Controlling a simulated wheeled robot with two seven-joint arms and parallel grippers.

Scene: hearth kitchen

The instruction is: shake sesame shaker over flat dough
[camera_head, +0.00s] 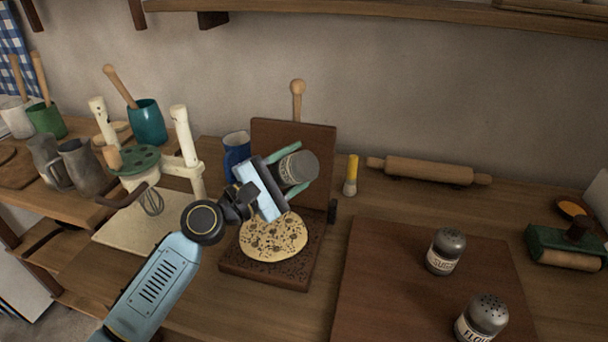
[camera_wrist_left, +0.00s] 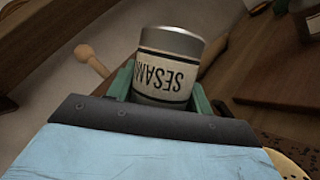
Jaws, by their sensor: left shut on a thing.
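My left gripper (camera_head: 283,168) is shut on the sesame shaker (camera_head: 298,168), a grey metal tin held tilted above the dough. In the left wrist view the sesame shaker (camera_wrist_left: 166,68) sits between the green fingers, its SESAME label upside down. The flat dough (camera_head: 273,238) is a pale round with dark spots, lying on a dark wooden board (camera_head: 262,274) strewn with dark specks. The gripper hides the dough's upper edge. My right gripper is not in view.
Shakers labelled sugar (camera_head: 446,251) and flour (camera_head: 482,319) stand on a brown board (camera_head: 385,290) at the right. A blue mug (camera_head: 236,150) stands close behind my gripper. A yellow-handled brush (camera_head: 351,175) and a rolling pin (camera_head: 428,171) are behind right.

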